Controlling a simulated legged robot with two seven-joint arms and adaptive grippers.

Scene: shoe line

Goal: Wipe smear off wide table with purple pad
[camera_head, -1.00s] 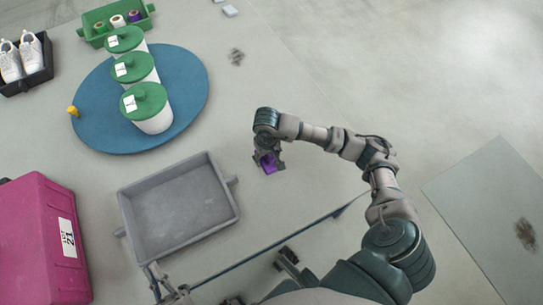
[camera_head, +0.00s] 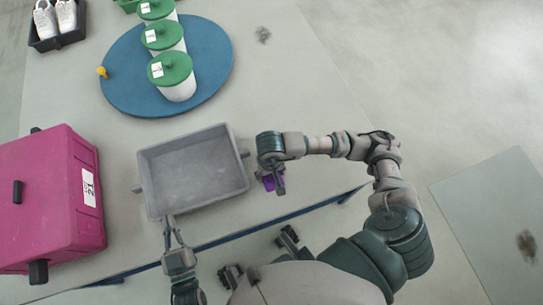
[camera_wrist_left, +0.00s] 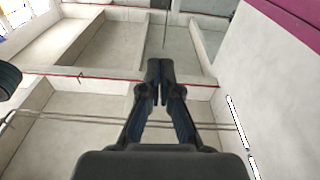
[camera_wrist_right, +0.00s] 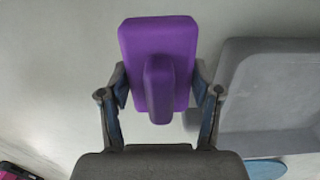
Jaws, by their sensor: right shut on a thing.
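A purple pad (camera_wrist_right: 158,40) with a raised handle is in my right gripper (camera_wrist_right: 160,85), its fingers on both sides of the handle. In the head view the pad (camera_head: 268,184) is partly hidden under my right gripper (camera_head: 272,178), just right of the grey tray, near the table's front edge. I cannot tell whether it touches the table. A dark smear (camera_head: 263,35) lies on the wide table (camera_head: 300,90), right of the blue round mat. My left gripper (camera_head: 170,225) is by the tray's near side; its fingertips (camera_wrist_left: 160,70) are together and empty.
A grey tray (camera_head: 193,207) and a magenta case (camera_head: 45,210) stand at the front left. White tubs with green lids (camera_head: 172,66) stand on the blue mat (camera_head: 120,95). Another smear (camera_head: 527,246) is on a separate surface at right. The table between pad and far smear is clear.

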